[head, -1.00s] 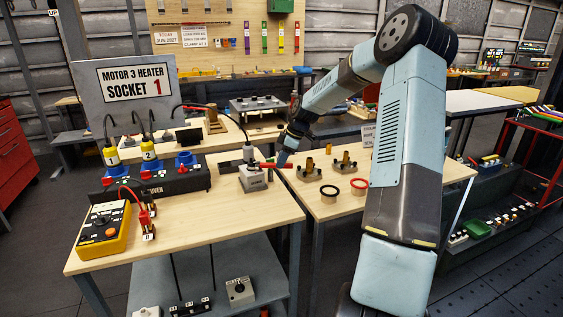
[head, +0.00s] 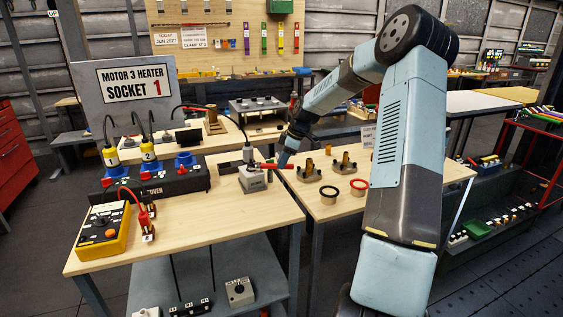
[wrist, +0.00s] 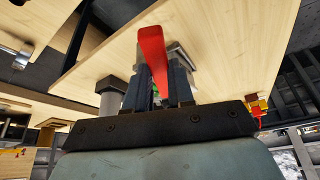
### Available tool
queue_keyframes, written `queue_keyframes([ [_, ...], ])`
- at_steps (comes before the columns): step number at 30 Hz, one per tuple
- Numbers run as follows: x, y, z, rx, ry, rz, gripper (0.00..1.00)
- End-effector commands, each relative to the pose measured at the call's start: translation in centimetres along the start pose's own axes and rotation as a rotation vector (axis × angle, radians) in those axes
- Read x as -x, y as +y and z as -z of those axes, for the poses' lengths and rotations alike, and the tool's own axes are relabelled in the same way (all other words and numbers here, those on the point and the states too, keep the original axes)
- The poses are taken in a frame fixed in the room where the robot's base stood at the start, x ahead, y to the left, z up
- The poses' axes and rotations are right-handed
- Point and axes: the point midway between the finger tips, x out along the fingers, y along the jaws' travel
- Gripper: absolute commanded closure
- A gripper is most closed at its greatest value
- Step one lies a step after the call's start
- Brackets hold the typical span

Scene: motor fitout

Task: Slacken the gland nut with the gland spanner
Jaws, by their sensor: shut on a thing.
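My gripper (head: 281,163) is shut on a red-handled tool, taken to be the gland spanner (head: 270,166), at the right edge of the near bench. In the wrist view the red handle (wrist: 152,55) stands between the two dark fingers. The spanner reaches left over a grey block-shaped fitting (head: 253,180), with a dark upright gland (head: 248,154) and a black cable on top. The gland nut itself is too small to make out, so I cannot tell whether the spanner's jaw is around it or beside it.
A black socket box (head: 160,184) with blue sockets and a yellow meter (head: 103,228) with red leads stand on the left of the bench. Two brass-topped fittings (head: 309,169) and black and red rings (head: 329,194) lie on the right-hand bench. The near bench front is clear.

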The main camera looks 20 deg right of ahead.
Motion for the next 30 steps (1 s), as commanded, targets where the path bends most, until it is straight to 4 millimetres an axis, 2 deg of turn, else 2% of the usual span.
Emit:
queue_keyframes([
  [30, 1.5, 0.2, -3.4, -0.006, -0.002, -0.007, 1.0],
])
